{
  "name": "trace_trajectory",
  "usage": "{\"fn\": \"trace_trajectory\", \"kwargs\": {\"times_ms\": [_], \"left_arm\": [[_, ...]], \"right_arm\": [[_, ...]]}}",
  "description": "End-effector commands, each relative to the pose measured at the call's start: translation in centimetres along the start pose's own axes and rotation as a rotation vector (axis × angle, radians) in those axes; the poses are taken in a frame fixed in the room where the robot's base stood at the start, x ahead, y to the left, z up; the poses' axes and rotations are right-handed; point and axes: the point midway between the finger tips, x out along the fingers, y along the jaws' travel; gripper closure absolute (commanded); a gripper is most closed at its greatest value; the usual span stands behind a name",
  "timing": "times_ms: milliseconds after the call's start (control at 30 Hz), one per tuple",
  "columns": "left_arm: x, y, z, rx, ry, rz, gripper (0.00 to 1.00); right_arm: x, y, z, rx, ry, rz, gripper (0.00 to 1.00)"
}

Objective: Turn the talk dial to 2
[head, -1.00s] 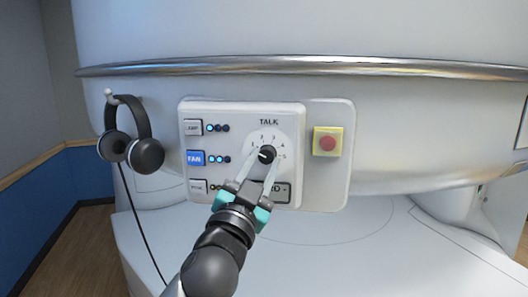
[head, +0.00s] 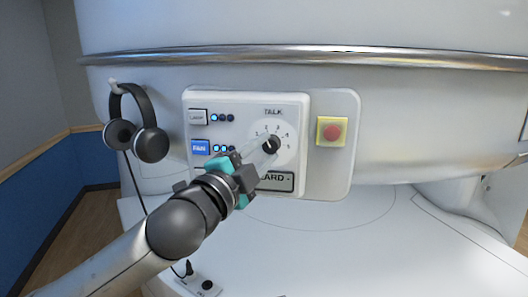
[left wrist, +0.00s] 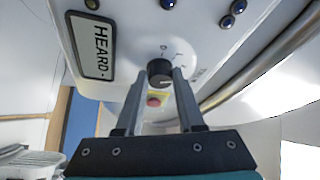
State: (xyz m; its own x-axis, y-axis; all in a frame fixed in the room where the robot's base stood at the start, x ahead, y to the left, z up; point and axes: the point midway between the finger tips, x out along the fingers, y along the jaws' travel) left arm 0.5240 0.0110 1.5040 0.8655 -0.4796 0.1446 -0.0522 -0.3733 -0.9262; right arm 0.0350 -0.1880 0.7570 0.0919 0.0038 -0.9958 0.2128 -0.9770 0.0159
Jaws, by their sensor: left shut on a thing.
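The black talk dial (head: 270,146) sits on a pale round scale under the word TALK on the white panel (head: 240,100). Small numbers ring its top and sides. I cannot tell for sure which number its pointer marks. My left gripper (head: 264,148) comes in from the lower left and is shut on the dial. In the left wrist view the dial (left wrist: 160,71) shows between the two fingers (left wrist: 160,84), one on each side of its rim. The wrist and fingers hide the panel's lower left part. My right gripper is not in view.
A red button on a yellow square (head: 332,131) is right of the dial. The LAMP button (head: 197,117) and blue FAN button (head: 200,148) are left. The HEARD plate (head: 277,181) is below. Headphones (head: 138,125) hang at left, their cord trailing down. A white bed surface (head: 370,240) lies below.

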Motion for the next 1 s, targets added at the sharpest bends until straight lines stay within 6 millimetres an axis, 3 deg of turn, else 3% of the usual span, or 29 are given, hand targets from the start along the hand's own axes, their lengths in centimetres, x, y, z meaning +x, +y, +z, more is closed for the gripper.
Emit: {"fn": "trace_trajectory", "kwargs": {"times_ms": [600, 633, 867, 1000], "left_arm": [[0.0, 0.01, 0.03, 0.035, -0.001, 0.016, 1.0], [0.0, 0.01, 0.02, 0.035, -0.001, 0.016, 0.6], [0.0, -0.01, 0.01, 0.035, -0.001, 0.015, 0.34], [0.01, -0.02, 0.0, 0.034, 0.0, 0.015, 0.33]], "right_arm": [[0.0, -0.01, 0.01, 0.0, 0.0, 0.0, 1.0], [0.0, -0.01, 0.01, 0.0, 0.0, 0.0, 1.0], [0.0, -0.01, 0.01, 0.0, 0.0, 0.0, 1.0], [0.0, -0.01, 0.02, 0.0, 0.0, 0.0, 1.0]]}}
